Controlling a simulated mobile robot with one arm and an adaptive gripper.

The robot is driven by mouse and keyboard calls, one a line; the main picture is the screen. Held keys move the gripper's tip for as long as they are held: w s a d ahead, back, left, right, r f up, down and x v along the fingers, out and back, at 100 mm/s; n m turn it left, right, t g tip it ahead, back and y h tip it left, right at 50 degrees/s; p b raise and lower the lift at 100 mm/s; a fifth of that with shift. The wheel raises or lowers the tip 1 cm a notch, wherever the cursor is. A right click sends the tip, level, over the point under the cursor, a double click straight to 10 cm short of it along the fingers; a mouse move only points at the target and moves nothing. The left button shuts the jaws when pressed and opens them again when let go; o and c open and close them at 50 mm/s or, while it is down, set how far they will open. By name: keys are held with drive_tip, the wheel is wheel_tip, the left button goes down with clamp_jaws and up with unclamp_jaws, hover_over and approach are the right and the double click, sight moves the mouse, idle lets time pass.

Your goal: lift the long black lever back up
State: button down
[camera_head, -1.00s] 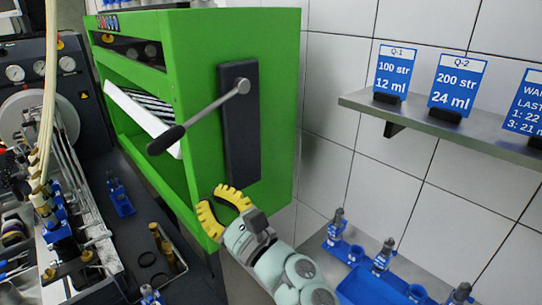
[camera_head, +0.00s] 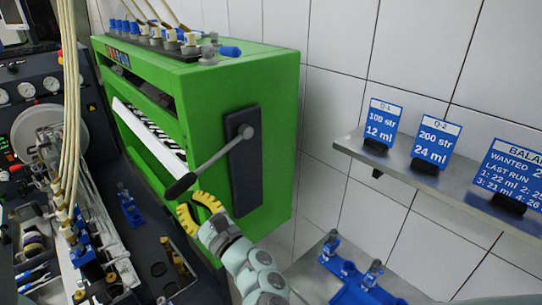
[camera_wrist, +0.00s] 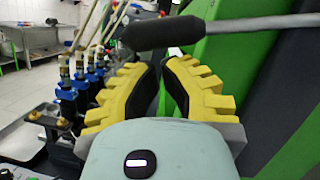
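The long lever has a black grip (camera_head: 181,186) at its lower end and a grey rod rising right to a pivot on a dark plate (camera_head: 243,170). The plate is on the right side of the green cabinet (camera_head: 275,150). The lever slants down to the left. My gripper (camera_head: 188,202), with yellow ribbed fingers, is just below the grip. In the wrist view the black grip (camera_wrist: 158,33) lies across, just beyond the fingertips (camera_wrist: 163,62). A gap shows between the fingers and nothing is in it. I cannot tell whether the fingers touch the grip.
A white slanted tray (camera_head: 150,139) sticks out of the cabinet's open front, close to the grip. A grey shelf (camera_head: 430,178) with blue signs is on the tiled wall at right. The testbench with hoses (camera_head: 65,120) stands at left. Blue fittings (camera_head: 345,265) stand lower right.

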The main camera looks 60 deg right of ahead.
drive_tip(key=shift+w+a+r+p, duration=0.15)
drive_tip(key=shift+w+a+p, duration=0.05)
drive_tip(key=shift+p, duration=0.2)
drive_tip(key=shift+a+b, duration=0.2)
drive_tip(key=shift+b, duration=1.05)
drive_tip(key=shift+r+m+b, duration=0.3)
